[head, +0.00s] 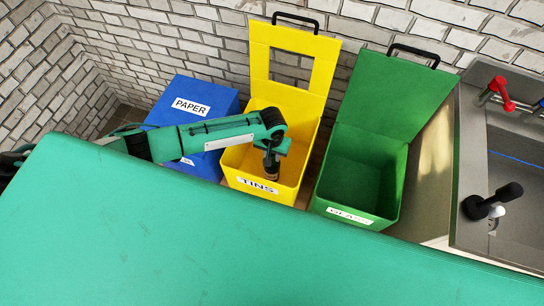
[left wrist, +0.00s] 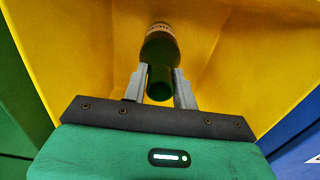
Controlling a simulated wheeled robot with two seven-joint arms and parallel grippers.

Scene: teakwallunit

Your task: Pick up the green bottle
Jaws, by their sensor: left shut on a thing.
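The green bottle (left wrist: 160,46) shows in the left wrist view, with a pale label band on its body. Its neck is between the two grey fingers of my left gripper (left wrist: 158,86), which is shut on it. In the head view my left gripper (head: 271,165) points down inside the open yellow bin (head: 236,168) marked TINS. The bottle is hard to make out there, and I cannot tell whether it touches the bin floor. My right gripper is not in view.
A blue bin (head: 225,101) marked PAPER stands left of the yellow one. An open green bin (head: 385,195) marked GLASS stands to its right, its inside looking empty. A steel sink (head: 470,150) is at far right. The brick wall (head: 170,40) is behind.

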